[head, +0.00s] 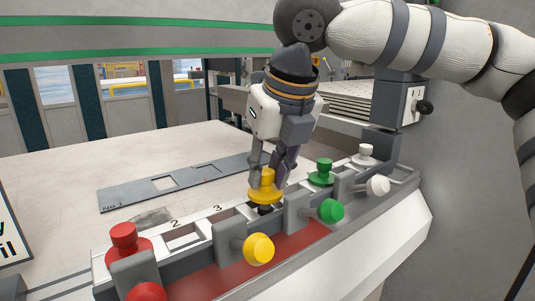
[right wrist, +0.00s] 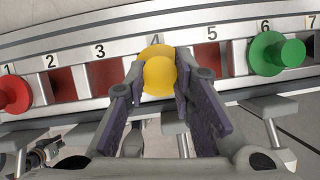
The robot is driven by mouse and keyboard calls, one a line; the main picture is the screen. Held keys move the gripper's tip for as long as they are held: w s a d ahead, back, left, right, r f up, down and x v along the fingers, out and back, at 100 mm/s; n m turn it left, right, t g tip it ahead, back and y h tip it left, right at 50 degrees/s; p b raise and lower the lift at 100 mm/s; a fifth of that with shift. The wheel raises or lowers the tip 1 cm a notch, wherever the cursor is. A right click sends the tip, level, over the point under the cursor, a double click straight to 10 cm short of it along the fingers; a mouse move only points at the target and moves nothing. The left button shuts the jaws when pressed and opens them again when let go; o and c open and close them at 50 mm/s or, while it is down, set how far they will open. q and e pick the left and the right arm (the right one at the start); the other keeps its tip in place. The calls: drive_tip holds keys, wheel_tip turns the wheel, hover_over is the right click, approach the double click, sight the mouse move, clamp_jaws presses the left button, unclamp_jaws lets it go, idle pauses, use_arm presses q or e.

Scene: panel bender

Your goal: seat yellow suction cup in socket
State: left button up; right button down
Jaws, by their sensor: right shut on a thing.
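The yellow suction cup (head: 266,190) is upright over the rail, with a dark piece showing just below its flange. It also shows in the right wrist view (right wrist: 158,75), in line with the number 4 on the rail. My right gripper (head: 268,174) points down from above and is shut on the cup's upper part, one finger on each side. The socket under the cup is mostly hidden, so I cannot tell whether the cup touches it. The rail (right wrist: 105,35) has numbered sockets; those by 2, 3 and 5 look empty. My left gripper is not in view.
A red cup (head: 123,242), a green cup (head: 321,173) and a white cup (head: 364,154) stand on the rail. Coloured knobs, including a yellow knob (head: 258,248), stick out along its front. A flat grey plate (head: 130,195) lies on the pale table behind.

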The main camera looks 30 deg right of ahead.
drive_tip(key=shift+f, duration=0.3)
drive_tip(key=c, duration=1.3)
unclamp_jaws()
drive_tip(key=shift+r, duration=0.1)
drive_tip(key=v, duration=1.2)
